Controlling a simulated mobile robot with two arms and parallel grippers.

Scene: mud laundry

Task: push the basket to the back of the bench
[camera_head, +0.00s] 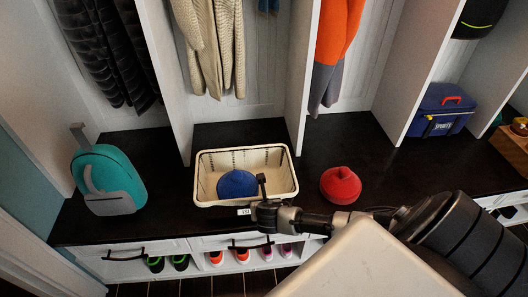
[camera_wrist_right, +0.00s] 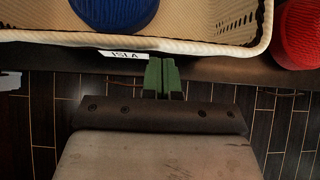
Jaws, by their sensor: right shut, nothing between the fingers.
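The cream basket (camera_head: 203,190) stands upright on the dark bench (camera_head: 170,215), in the cubby second from the left. A blue round item (camera_head: 237,184) lies inside it. A strip of bare bench shows between the basket and the back panel. In the right wrist view the basket's front rim (camera_wrist_right: 220,47) spans the top, with a white "ISLA" label (camera_wrist_right: 124,55). My right gripper (camera_head: 254,208) is at the basket's front. Its green fingers (camera_wrist_right: 163,76) are shut and empty, just right of the label; I cannot tell whether they touch the basket. My left gripper is not in view.
A red knitted hat (camera_head: 341,185) lies right of the basket. A teal backpack (camera_head: 108,180) stands on the left. White dividers (camera_head: 303,80) flank the cubby, and a cream knit garment (camera_head: 210,45) hangs above. Shoes (camera_head: 216,257) sit under the bench.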

